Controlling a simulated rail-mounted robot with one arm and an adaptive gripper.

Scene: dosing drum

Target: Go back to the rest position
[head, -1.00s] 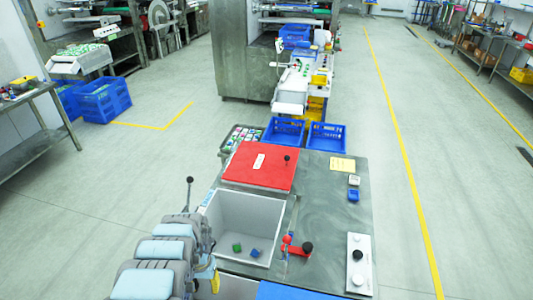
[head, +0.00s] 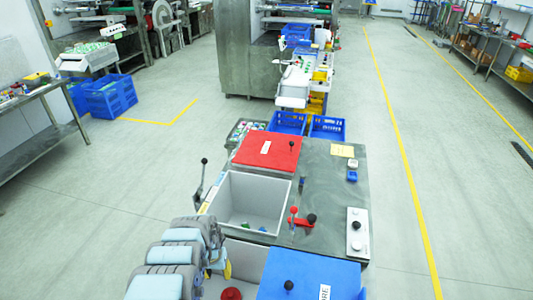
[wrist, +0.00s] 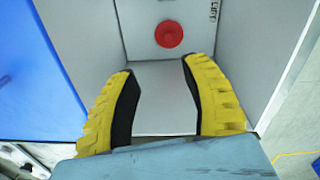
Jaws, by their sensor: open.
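My gripper (wrist: 157,68) is open and empty, with its two yellow, black-padded fingers wide apart in the wrist view. They point into a light grey compartment, and a red round knob (wrist: 169,34) shows beyond the fingertips. In the head view my arm is folded at the lower left, and only a bit of yellow finger (head: 227,270) shows beside it. The red knob also shows at the bottom edge there (head: 231,294). The arm hides part of the near compartment.
The grey open bin (head: 222,192) holds small green and blue pieces. A red lid (head: 268,150) covers the section behind; a blue lid (head: 312,272) lies in front. A red-and-black lever (head: 305,219) and a white control panel (head: 357,235) are on the right.

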